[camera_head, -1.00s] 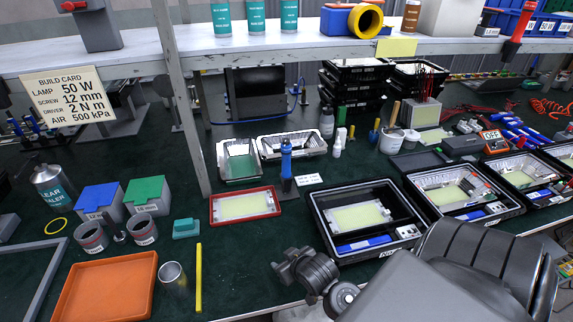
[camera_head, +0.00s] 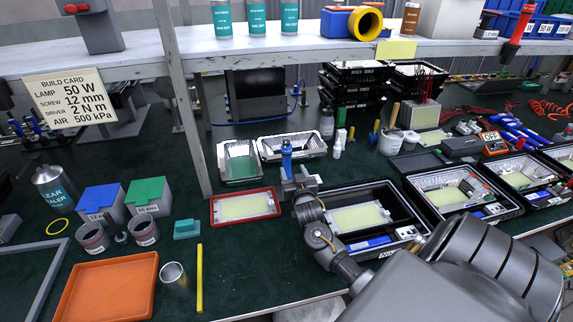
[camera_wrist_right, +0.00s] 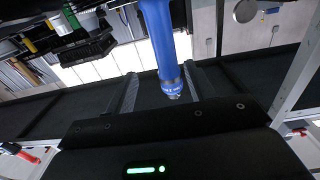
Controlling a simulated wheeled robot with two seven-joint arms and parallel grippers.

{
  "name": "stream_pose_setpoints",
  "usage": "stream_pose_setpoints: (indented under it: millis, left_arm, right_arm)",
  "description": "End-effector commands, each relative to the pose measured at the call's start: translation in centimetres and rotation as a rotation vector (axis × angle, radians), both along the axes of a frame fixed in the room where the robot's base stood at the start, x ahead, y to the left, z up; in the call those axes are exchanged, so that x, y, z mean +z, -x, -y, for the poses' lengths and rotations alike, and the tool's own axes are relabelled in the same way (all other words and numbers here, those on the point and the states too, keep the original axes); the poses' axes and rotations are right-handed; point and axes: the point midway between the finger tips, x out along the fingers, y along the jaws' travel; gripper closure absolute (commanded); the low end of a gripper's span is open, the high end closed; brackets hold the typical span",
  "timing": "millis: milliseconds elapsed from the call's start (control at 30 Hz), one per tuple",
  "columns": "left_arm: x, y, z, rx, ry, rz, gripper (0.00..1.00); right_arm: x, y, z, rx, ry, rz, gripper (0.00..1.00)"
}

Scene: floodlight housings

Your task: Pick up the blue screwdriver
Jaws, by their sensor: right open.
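The blue screwdriver (camera_head: 287,158) stands upright near the middle of the bench, behind the red-rimmed tray. Its lower part and the foot it stands in are hidden by my right gripper (camera_head: 298,182). In the right wrist view the screwdriver (camera_wrist_right: 160,38) shows as a blue shaft with a collar near its lower end. My right gripper (camera_wrist_right: 160,82) is open there, with one finger to each side of the shaft and gaps that still show, so it does not grip it. My left gripper is not in view.
The red-rimmed tray (camera_head: 216,218) lies just left of my right arm. A black box (camera_head: 414,205) stands right of it. White trays (camera_head: 310,137) lie behind the screwdriver. A shelf post (camera_head: 190,130) rises to the left, and a shelf (camera_head: 230,52) hangs above.

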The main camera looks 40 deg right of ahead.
Motion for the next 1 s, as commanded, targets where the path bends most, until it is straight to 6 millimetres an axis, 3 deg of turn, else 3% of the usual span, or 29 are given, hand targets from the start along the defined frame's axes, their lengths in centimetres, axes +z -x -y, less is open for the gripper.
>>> stream_pose_setpoints:
  millis: [133, 367, 733, 1000]
  left_arm:
    - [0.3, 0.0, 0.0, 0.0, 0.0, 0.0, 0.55]
    - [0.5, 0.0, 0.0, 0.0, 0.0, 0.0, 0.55]
    - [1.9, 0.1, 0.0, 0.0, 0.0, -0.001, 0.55]
    - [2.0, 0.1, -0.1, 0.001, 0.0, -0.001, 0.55]
  right_arm:
    - [0.0, -1.5, 0.8, 0.001, -0.001, -0.003, 0.46]
    - [0.0, -2.0, 1.0, 0.001, -0.001, -0.002, 0.46]
    - [0.2, -6.2, 2.6, 0.001, 0.001, -0.003, 0.46]
    - [0.1, -6.7, 2.9, 0.002, -0.001, -0.003, 0.46]
